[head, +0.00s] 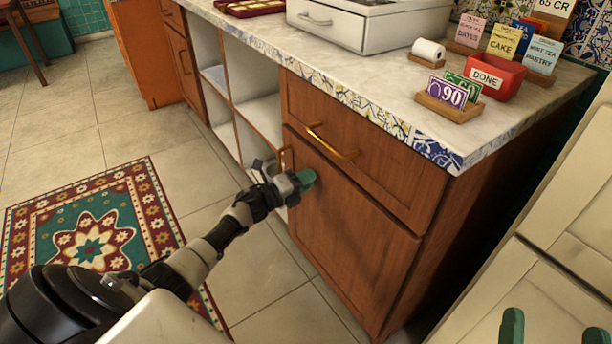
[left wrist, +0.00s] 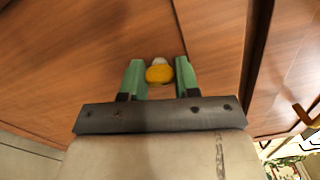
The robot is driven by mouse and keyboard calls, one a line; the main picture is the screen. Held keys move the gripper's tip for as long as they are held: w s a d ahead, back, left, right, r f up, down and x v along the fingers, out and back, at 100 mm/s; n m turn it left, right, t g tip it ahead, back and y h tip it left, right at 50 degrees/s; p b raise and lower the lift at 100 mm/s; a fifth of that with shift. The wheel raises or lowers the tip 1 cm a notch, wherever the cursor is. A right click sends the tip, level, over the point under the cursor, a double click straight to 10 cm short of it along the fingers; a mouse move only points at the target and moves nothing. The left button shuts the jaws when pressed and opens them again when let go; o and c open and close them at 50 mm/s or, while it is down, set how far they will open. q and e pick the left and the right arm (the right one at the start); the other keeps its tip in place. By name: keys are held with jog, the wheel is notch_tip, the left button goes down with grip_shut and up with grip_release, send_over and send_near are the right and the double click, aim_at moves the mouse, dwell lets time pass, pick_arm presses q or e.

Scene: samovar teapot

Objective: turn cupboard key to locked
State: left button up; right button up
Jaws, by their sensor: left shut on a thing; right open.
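The cupboard (head: 345,230) has a brown wooden door below a drawer with a brass handle. The door is closed. My left gripper (head: 306,181) is at the upper left part of this door. In the left wrist view, the green fingers of my left gripper (left wrist: 159,76) are shut on the yellow key head (left wrist: 159,73), one finger on each side. A pale round piece shows just beyond the key head, against the wood. The key's exact angle is hard to tell. In the head view the key is hidden by the gripper. My right gripper (head: 553,331) is open and empty at the bottom right.
The marble counter (head: 395,88) has a tiled edge above the cupboard. On it stand a white drawer box (head: 330,28), a red DONE tray (head: 490,78), a number card holder (head: 449,106) and several signs. Open shelves (head: 255,110) lie left of the door. A patterned rug (head: 100,230) covers the floor.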

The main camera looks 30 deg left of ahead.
pick_arm(q)
jog(key=shift+n+p, duration=0.4)
jog(key=shift+n, duration=1.2)
pick_arm(e)
jog(key=shift+w+d+f+g+h, duration=0.15)
jog(key=shift+f+g+h, duration=0.1)
jog(key=shift+f+g, duration=0.55)
jog(key=shift+s+d+f+g+h, duration=0.1)
jog(key=shift+f+g+h, duration=0.2)
jog(key=shift+f+g, duration=0.55)
jog(key=shift+w+d+f+g+h, duration=0.15)
jog(key=shift+f+g+h, duration=0.1)
jog(key=shift+f+g, duration=0.55)
jog(key=shift+s+f, duration=0.1)
pick_arm(q)
jog(key=o, duration=0.9)
